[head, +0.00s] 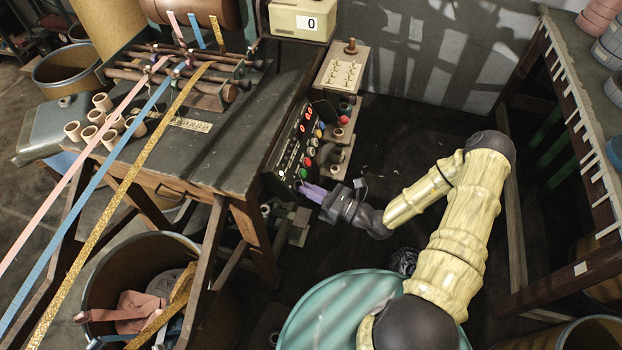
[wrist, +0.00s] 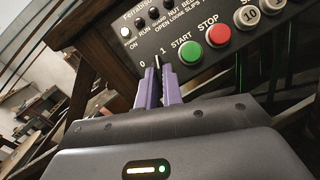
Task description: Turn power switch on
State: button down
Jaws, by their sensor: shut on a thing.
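The black control panel (head: 296,145) hangs at the right end of the workbench. Its lower left corner fills the top of the wrist view (wrist: 180,22). The power switch (wrist: 157,62) is a small lever between the marks 0 and 1, left of the green START button (wrist: 190,51). My gripper (wrist: 157,84) has its purple fingers at the switch and is shut on it. The fingers hide most of the lever, so I cannot tell which mark it points to. In the head view my gripper (head: 312,191) is at the panel's lower edge.
Pink, blue and gold tapes run across the bench (head: 235,125).

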jog(key=m+h+p, duration=0.1)
jog(key=m+p, duration=0.1)
jog(key=m+t+p, duration=0.1)
jog(key=p, duration=0.1)
jog(key=shift+s+r+m+t+h, duration=0.1)
jog(key=shift+r+m+t+h, duration=0.05)
jog(key=shift+m+t+h, duration=0.2)
jog(key=c, duration=1.5)
grip_release()
jog(key=shift+c, duration=0.2)
jog(key=shift+s, duration=0.1)
jog(key=v, duration=1.7)
